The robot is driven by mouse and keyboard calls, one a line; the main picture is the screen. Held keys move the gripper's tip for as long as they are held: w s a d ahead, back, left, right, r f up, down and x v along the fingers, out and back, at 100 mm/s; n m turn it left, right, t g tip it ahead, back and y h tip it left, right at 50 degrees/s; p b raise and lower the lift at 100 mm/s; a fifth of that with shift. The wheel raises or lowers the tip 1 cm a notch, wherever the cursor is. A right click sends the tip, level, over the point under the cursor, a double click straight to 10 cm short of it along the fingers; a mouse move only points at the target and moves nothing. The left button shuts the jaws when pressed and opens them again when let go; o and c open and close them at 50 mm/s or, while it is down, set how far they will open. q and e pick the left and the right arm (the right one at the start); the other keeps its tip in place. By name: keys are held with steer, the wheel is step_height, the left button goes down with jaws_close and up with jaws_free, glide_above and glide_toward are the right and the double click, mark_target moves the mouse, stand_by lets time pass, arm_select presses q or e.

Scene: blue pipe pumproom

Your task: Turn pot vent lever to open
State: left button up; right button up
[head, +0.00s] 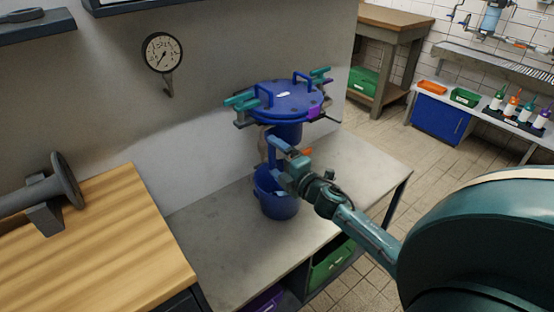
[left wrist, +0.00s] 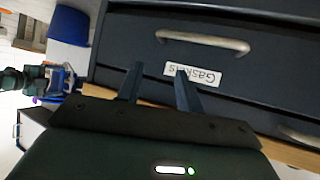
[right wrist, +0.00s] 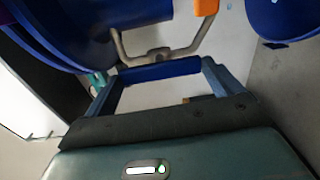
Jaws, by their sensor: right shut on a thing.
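The blue lidded pot (head: 285,97) has teal clamps and stands at the back of the grey bench. An orange-tipped part (head: 307,151) shows below it. In the right wrist view an orange end (right wrist: 206,7) sits on a bent grey rod (right wrist: 170,52) beside the pot; which part is the vent lever I cannot tell for certain. My right gripper (head: 272,158) is below the pot. Its fingers (right wrist: 158,78) are shut on the ends of a blue bar (right wrist: 160,71). My left gripper (left wrist: 158,78) is open and empty, before a dark drawer labelled "Gaskets" (left wrist: 194,73).
A blue bucket (head: 277,207) stands on the grey bench (head: 225,255), under my right gripper. A round gauge (head: 162,52) hangs on the wall panel. A wooden worktop (head: 110,230) with a grey fixture is at left. The bench's right end is clear.

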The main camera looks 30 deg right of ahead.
steer(key=o, duration=0.7)
steer(key=shift+s, duration=0.1)
steer(key=shift+s+f, duration=0.1)
steer(key=shift+s, duration=0.2)
steer(key=s, duration=0.4)
steer(key=s+b, duration=0.1)
steer(key=s, duration=0.3)
steer(key=s+d, duration=0.1)
steer(key=s, duration=0.3)
steer(key=shift+s, duration=0.2)
